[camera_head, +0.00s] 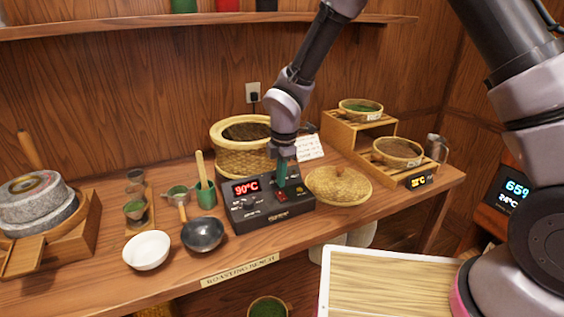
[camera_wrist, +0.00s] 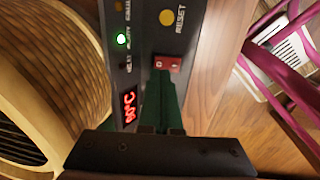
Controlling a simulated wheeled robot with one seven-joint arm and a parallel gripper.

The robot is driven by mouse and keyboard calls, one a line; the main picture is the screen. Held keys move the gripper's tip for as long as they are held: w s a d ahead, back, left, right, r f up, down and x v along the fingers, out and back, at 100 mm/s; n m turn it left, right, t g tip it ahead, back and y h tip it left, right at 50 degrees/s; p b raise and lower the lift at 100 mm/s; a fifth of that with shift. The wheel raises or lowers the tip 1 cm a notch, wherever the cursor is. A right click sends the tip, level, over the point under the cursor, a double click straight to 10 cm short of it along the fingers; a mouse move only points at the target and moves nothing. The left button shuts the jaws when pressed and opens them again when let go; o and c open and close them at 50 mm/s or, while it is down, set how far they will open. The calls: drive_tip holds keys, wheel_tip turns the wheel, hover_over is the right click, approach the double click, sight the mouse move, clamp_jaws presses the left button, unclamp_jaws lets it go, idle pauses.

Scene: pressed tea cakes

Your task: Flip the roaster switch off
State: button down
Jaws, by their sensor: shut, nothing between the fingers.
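The black roaster control box (camera_head: 262,214) stands at the front of the bench, its display lit red at 90°C (camera_head: 246,187). Its red rocker switch (camera_head: 282,197) also shows in the wrist view (camera_wrist: 168,63); I cannot tell which way it is tipped. My gripper (camera_head: 282,178) points down over the box, its green fingers together and empty. In the wrist view the fingertips (camera_wrist: 161,78) are right beside the switch's near edge; whether they touch it is unclear. A yellow reset button (camera_wrist: 166,17) and a lit green lamp (camera_wrist: 122,40) are on the same panel.
A woven basket (camera_head: 230,159) stands behind the box, and a woven lid (camera_head: 338,187) lies to its right. A dark pan (camera_head: 203,235), a white bowl (camera_head: 147,250) and a green cup (camera_head: 206,196) crowd its left. A wooden stand (camera_head: 350,130) holds trays at the right.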

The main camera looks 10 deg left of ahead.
sight(280, 193)
drive_tip(key=shift+w+a+f, duration=0.15)
drive_tip(key=shift+f, duration=1.35)
